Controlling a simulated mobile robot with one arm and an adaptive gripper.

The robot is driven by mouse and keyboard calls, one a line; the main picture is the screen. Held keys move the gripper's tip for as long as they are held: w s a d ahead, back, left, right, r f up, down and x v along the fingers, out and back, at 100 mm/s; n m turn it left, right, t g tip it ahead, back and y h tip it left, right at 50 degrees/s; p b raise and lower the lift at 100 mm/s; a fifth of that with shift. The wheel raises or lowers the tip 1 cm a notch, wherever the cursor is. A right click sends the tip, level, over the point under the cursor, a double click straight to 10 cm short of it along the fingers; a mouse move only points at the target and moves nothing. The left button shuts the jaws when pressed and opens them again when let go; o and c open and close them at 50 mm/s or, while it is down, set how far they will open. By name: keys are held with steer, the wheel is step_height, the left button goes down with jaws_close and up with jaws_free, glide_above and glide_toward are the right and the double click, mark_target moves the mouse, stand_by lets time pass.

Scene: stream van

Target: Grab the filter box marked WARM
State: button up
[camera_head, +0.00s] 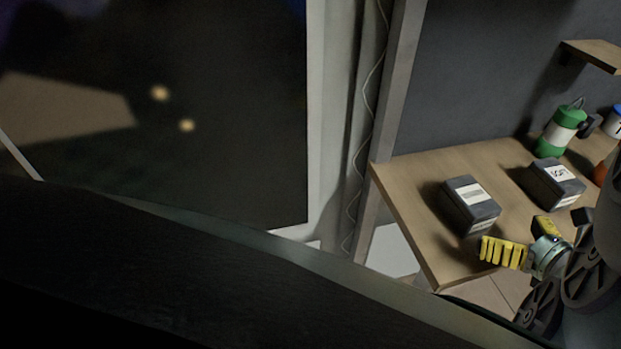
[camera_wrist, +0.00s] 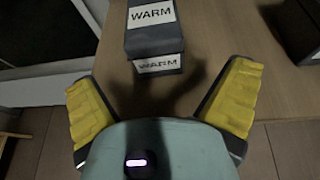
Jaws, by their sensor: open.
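The filter box marked WARM (camera_wrist: 153,47) is dark grey with white labels on its top and near side. It stands on the wooden table, ahead of my gripper and between the lines of its fingers in the wrist view. In the head view the same box (camera_head: 462,215) sits near the table's left end; its label is too small to read there. My gripper (camera_wrist: 163,108) is open and empty, with yellow ribbed finger pads spread apart. In the head view my gripper (camera_head: 515,240) is at the table's front edge, just in front of the box and apart from it.
A second grey box, labelled SOFT (camera_head: 556,180), stands to the right on the table (camera_head: 415,185). Behind it are a green and white lantern-like canister (camera_head: 560,132) and a partly hidden orange item (camera_head: 601,172). A wooden shelf (camera_head: 597,52) juts from the wall.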

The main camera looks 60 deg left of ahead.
mark_target(484, 223)
steer(key=shift+p+x, duration=0.45)
steer(key=shift+x, duration=0.95)
steer(key=shift+s+f+p+x, duration=0.15)
steer(key=shift+p+x, duration=0.15)
steer(key=shift+x, duration=0.45)
steer(key=shift+s+f+p+x, duration=0.1)
steer(key=shift+p+x, duration=0.2)
steer(key=shift+x, duration=0.45)
steer(key=shift+s+f+p+x, duration=0.15)
steer(key=shift+p+x, duration=0.15)
steer(key=shift+x, duration=0.45)
steer(key=shift+d+r, duration=0.1)
steer(key=shift+r, duration=0.05)
steer(key=c, duration=1.3)
